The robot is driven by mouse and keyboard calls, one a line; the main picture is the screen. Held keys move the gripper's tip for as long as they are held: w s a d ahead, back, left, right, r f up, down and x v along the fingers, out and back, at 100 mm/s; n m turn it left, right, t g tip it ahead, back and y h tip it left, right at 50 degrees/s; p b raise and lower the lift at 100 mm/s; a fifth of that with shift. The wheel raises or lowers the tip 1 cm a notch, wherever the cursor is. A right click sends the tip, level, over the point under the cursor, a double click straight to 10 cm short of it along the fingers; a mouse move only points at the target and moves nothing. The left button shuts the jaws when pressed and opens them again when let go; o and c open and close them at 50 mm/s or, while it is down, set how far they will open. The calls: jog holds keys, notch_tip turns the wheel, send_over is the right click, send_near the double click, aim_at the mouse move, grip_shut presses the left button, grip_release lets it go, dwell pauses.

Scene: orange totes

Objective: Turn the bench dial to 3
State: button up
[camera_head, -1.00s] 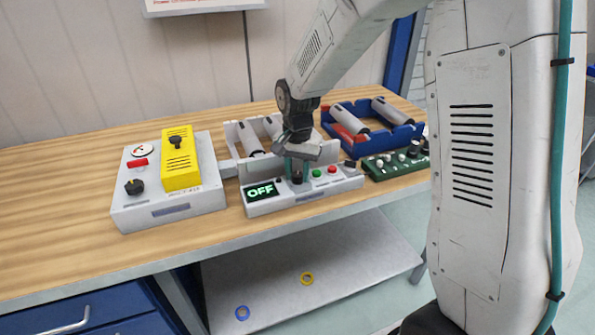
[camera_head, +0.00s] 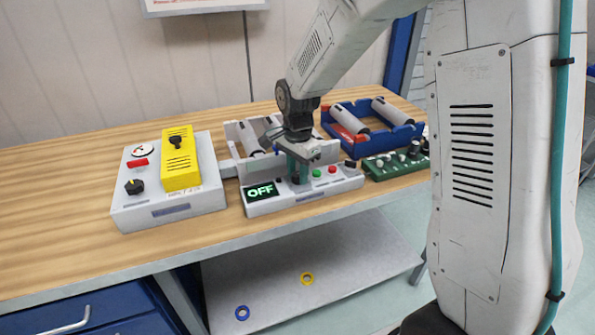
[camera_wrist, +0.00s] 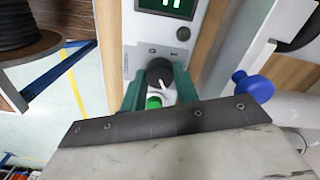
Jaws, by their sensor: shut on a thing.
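The white bench panel (camera_head: 305,196) sits at the bench's front edge, with a display (camera_head: 262,191) reading OFF in green. The wrist view shows only part of this display (camera_wrist: 172,5) at the top. My gripper (camera_head: 299,178) points down over the panel, right of the display. In the wrist view its green fingers (camera_wrist: 159,84) are shut on the sides of the dark round dial (camera_wrist: 158,70). A white pointer mark shows on the dial, toward the lower right there. The fingers partly hide the dial in the head view.
Left stands a grey box (camera_head: 150,213) with a yellow block (camera_head: 181,165) and black knob (camera_head: 134,187). Red and green buttons and a green knob panel (camera_head: 385,168) lie close right. White (camera_head: 236,140) and blue (camera_head: 405,133) trays of rollers stand behind. Bare wood lies far left.

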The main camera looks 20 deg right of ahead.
aim_at(298, 174)
jog(key=o, duration=1)
notch_tip(298, 174, up, 8)
jog(key=shift+f, duration=0.1)
dwell(0.4)
